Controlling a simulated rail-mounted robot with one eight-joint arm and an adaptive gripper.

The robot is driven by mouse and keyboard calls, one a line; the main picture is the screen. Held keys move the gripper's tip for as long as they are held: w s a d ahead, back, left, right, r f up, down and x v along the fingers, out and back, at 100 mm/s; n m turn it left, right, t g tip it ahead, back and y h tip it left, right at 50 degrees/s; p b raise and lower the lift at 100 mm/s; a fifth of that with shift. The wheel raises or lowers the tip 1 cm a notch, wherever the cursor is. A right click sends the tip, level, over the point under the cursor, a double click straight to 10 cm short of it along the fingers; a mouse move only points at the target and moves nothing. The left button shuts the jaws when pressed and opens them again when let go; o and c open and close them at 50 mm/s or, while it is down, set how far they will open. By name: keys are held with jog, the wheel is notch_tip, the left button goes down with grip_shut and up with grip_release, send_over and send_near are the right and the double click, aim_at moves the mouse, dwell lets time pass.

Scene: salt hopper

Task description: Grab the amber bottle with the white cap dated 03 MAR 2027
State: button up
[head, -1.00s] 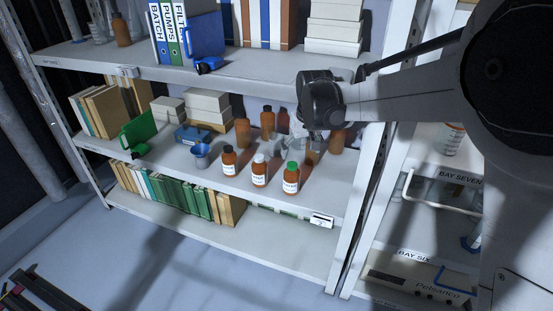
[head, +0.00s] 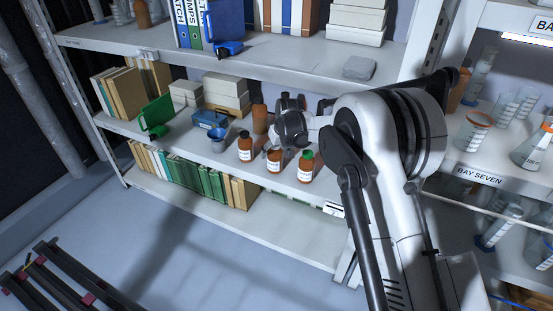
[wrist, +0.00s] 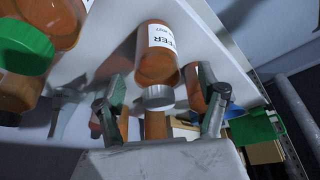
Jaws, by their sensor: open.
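Three amber bottles stand in a front row on the middle shelf: one with a black cap (head: 245,150), one with a white cap (head: 274,166) and one with a green cap (head: 305,168). My gripper (head: 272,150) is at the white-capped bottle and partly covers its top. In the wrist view the white-capped bottle (wrist: 157,52) appears between the spread fingers of my gripper (wrist: 161,98). Its label reads "FFER" with small print ending in 2027; the full date is unreadable. The green cap (wrist: 25,48) is at left. The fingers hold nothing.
Another amber bottle (head: 260,120) stands behind the row; my arm hides others. A blue cup (head: 217,141), a blue box (head: 209,119) and pale boxes (head: 226,92) stand to the left. The upper shelf (head: 285,50) is overhead.

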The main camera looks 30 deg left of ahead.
aim_at(275, 158)
jog(key=x, duration=0.2)
jog(key=b+x, duration=0.1)
jog(key=x, duration=0.3)
jog(key=shift+w+d, duration=0.1)
jog(key=shift+d, duration=0.15)
jog(key=c, duration=1.6)
jog(key=shift+o, duration=0.2)
jog(key=shift+r, duration=0.1)
